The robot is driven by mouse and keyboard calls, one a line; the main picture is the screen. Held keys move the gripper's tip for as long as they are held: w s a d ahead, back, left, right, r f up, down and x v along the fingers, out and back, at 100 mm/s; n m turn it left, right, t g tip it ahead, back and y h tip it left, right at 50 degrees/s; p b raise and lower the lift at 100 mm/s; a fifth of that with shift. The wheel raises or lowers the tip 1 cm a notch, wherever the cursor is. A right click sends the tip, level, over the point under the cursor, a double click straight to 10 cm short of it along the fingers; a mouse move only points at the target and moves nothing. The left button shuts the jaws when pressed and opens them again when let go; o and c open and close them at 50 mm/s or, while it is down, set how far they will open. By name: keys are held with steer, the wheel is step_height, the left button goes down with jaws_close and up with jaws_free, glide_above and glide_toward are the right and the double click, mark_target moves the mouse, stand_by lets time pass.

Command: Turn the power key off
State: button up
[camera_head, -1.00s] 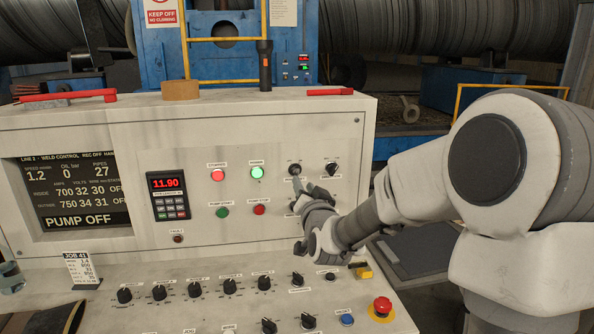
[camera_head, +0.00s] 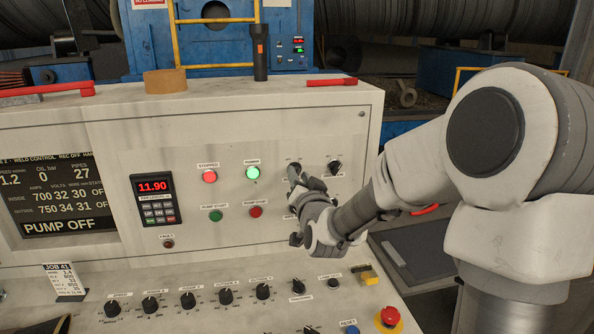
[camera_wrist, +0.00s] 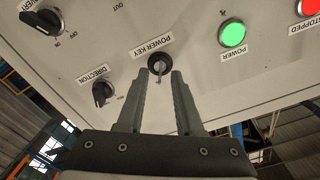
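The power key (camera_wrist: 157,63) is a small dark key switch under a "POWER KEY" label on the pale panel. My gripper (camera_wrist: 160,74) is open in the wrist view. Its two fingertips are on either side of the key, with gaps visible beside it; how deep they reach cannot be told.
The direction knob (camera_wrist: 103,93) and another black knob (camera_wrist: 47,20) are near the key. A lit red stopped lamp (camera_head: 209,176) is to the left. An emergency button (camera_head: 389,318) is on the lower desk. The display (camera_head: 60,190) reads "PUMP OFF".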

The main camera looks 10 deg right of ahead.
steer(key=shift+w, duration=0.3)
jaws_close()
stand_by(1.5)
